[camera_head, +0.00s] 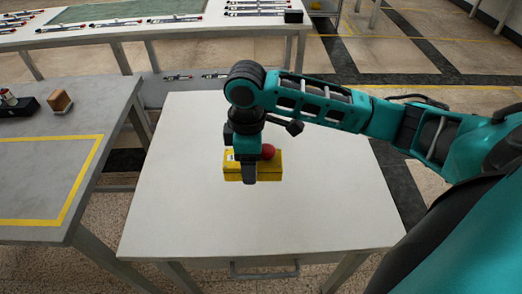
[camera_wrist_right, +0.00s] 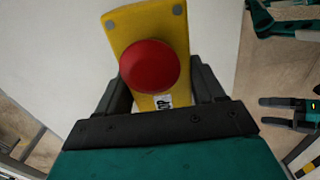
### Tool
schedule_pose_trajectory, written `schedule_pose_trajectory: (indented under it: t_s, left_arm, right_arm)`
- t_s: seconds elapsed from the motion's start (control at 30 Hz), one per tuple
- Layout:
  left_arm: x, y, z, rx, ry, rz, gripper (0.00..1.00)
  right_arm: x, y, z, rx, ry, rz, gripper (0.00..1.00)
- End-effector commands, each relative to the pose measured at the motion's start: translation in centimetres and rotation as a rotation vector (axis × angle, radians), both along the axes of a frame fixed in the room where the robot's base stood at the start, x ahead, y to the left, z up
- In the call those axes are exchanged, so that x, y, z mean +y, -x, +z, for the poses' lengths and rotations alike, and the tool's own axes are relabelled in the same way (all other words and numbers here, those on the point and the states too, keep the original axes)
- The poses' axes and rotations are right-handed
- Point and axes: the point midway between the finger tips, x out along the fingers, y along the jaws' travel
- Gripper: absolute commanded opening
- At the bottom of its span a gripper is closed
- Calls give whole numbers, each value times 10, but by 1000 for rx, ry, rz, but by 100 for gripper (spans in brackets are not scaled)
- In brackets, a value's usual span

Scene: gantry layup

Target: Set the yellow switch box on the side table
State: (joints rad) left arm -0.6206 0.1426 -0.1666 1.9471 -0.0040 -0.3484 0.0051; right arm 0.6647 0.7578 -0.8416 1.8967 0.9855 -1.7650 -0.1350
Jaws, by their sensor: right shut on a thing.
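The yellow switch box (camera_head: 271,170) with a round red button (camera_head: 268,151) is over the middle of the white side table (camera_head: 320,215). My right gripper (camera_head: 249,172) comes down on it from above and is shut on it. In the right wrist view the box (camera_wrist_right: 178,35) lies between the two dark fingers, with the red button (camera_wrist_right: 149,66) facing the camera. I cannot tell whether its underside touches the table. What looks like my left gripper (camera_wrist_right: 275,113) is at the right edge of the right wrist view, fingers apart and empty.
A grey table (camera_head: 30,170) with a yellow taped outline stands at the left, bearing a wooden block (camera_head: 59,101) and a black holder (camera_head: 18,108). A long bench (camera_head: 205,30) stands at the back. The white table is otherwise clear, with a handle (camera_head: 265,274) at its front.

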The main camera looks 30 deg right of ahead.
Motion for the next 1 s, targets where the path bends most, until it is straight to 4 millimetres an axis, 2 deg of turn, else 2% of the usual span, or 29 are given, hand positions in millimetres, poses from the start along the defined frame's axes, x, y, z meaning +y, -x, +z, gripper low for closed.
schedule_pose_trajectory:
  t_s: [0.4, 0.6, 0.7, 0.87, 1.0]
  left_arm:
    - [-3, -1, -10, -4, 6, -4, 98]
    - [-4, -2, -12, -5, 8, -5, 98]
    - [-4, -2, -12, -7, 9, -6, 98]
    - [-5, -3, -12, -9, 11, -5, 98]
    - [-5, -3, -17, -6, 11, -6, 98]
  right_arm:
    - [-26, -14, 56, -1, 5, 939, 25]
    - [-35, -14, 79, 2, 2, 1333, 25]
    - [-38, -14, 87, 2, 1, 1471, 25]
    - [-41, -13, 93, 2, -2, 1592, 25]
    - [-41, -12, 75, 6, -5, 1617, 25]
